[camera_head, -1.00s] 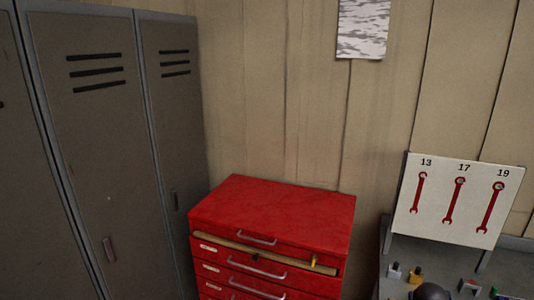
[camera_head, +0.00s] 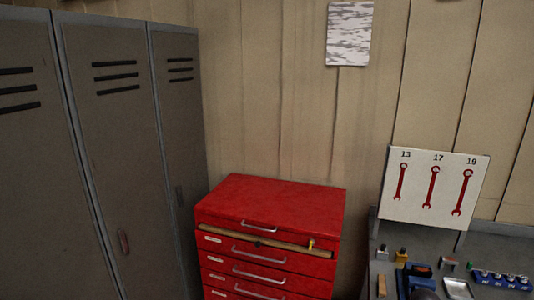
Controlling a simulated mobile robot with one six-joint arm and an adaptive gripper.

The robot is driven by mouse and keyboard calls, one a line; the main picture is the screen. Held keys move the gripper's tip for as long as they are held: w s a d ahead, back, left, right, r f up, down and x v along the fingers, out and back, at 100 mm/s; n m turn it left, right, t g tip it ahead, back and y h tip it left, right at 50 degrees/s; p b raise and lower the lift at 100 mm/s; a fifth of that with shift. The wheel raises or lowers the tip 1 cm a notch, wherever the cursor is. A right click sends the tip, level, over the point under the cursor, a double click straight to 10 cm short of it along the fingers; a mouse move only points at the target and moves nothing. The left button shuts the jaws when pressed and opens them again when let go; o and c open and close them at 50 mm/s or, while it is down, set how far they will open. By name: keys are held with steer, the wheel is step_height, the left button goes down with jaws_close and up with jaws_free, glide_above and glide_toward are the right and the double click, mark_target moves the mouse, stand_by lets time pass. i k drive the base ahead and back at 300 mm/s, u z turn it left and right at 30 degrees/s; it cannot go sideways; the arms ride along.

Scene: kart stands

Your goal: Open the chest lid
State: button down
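The red tool chest (camera_head: 283,197) stands against the wall at lower centre. Its top lid lies flat and looks closed. A silver handle (camera_head: 259,225) is on the front just below the top. A long tan bar (camera_head: 225,233) runs across the front beneath that handle, with a small yellow piece (camera_head: 310,243) near its right end. Several drawers with silver handles sit below the bar; they look shut. The chest's lower part is cut off by the frame. My gripper is not in view.
Grey lockers (camera_head: 110,150) stand to the left of the chest. A grey workbench (camera_head: 440,238) on the right holds small tools, a blue socket rack (camera_head: 500,279) and a wrench board (camera_head: 436,190). A sheet of paper (camera_head: 349,33) hangs on the wall.

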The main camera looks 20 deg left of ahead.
mark_target(306, 209)
steer(key=z, duration=0.1)
steer(key=k, duration=0.15)
steer(key=u, duration=0.4)
steer(key=i, duration=1.3)
steer(key=z, duration=0.1)
